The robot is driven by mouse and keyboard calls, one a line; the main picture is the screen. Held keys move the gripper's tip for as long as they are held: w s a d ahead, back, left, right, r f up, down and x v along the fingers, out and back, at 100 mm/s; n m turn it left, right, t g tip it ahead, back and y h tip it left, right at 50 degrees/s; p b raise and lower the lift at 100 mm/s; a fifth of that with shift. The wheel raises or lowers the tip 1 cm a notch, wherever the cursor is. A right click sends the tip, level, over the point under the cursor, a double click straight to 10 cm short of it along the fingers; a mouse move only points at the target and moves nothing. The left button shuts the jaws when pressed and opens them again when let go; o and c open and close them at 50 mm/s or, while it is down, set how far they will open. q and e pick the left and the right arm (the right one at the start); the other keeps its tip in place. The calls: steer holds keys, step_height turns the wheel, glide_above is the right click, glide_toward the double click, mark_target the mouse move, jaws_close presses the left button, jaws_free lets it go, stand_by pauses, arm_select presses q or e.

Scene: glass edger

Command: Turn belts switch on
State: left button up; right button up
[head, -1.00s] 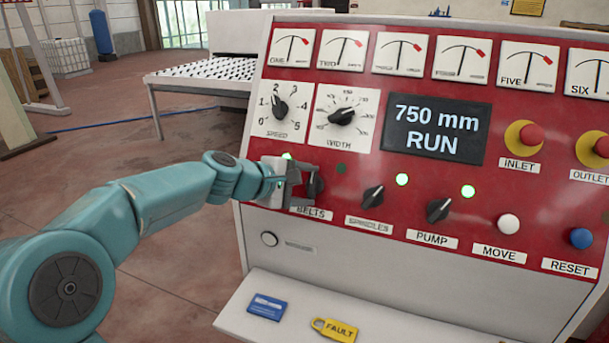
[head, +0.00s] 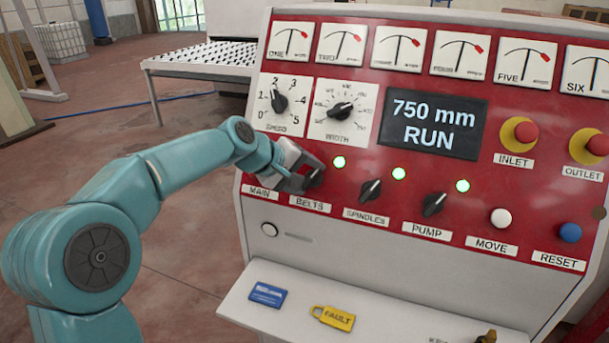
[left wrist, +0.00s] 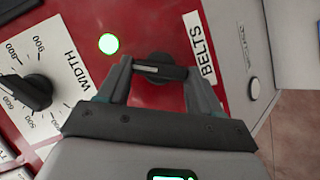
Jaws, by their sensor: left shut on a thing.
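The belts switch is a black rotary knob (left wrist: 160,75) on the red control panel (head: 375,155). Its BELTS label (head: 311,204) is just below it in the head view. My left gripper (head: 308,177) has its fingers on either side of the knob and is shut on it; it also shows in the left wrist view (left wrist: 160,78). The fingers hide part of the knob in the head view. The green lamp by the belts switch (head: 339,162) is lit, and it glows in the left wrist view too (left wrist: 109,44). My right gripper is not in view.
The spindles knob (head: 370,190) and pump knob (head: 434,204) are to the right, with lit green lamps above. The display (head: 432,125) reads 750 mm RUN. A blue card (head: 268,295) and a yellow FAULT tag (head: 333,317) lie on the white shelf below.

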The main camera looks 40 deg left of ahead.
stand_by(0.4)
arm_select(q)
steer(key=o, duration=1.1)
steer(key=shift+c, duration=0.2)
steer(key=shift+s, duration=0.1)
steer(key=shift+r, duration=0.1)
steer(key=shift+s+a+r, duration=0.15)
steer(key=shift+s+r, duration=0.05)
steer(key=shift+s, duration=0.05)
steer(key=b+v, duration=0.3)
steer(key=v, duration=1.2)
steer(key=shift+r, duration=0.25)
steer(key=shift+s, duration=0.15)
